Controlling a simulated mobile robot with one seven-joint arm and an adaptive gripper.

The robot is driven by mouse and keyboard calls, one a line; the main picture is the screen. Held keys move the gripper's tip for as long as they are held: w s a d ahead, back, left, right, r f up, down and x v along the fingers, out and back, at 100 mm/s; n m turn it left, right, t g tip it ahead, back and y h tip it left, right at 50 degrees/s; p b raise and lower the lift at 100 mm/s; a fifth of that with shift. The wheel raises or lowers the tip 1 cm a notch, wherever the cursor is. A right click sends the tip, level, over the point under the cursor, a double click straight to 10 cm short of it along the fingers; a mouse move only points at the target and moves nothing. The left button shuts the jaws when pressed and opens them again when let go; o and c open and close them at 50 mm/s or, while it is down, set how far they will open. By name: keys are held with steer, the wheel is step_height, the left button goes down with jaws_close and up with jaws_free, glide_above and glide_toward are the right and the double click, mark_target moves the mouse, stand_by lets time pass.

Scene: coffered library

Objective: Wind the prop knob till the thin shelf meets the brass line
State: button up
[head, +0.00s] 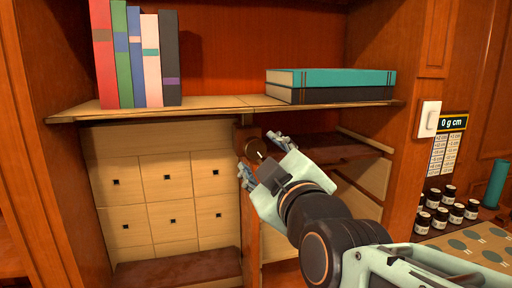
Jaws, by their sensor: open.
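The thin shelf (215,104) is a pale wooden board running across the cabinet, with books on it. A reddish upright post (246,132) stands beneath its middle. A round knob with a brass-coloured rim (253,148) shows on the post, below the shelf. My gripper (260,158) is open in front of the post, with its fingertips on either side of the knob. I cannot tell whether they touch it. My gripper hides part of the post and knob. I cannot make out the brass line.
Upright books (135,60) stand on the shelf's left, and two flat books (330,85) lie on its right. Small drawers (165,180) are below left. A brown slab (325,150) sits behind my gripper. A wall switch (429,119) and jars (440,210) are at right.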

mark_target(255, 149)
steer(key=shift+x, duration=2.95)
steer(key=shift+c, duration=0.4)
steer(key=c, duration=1.1)
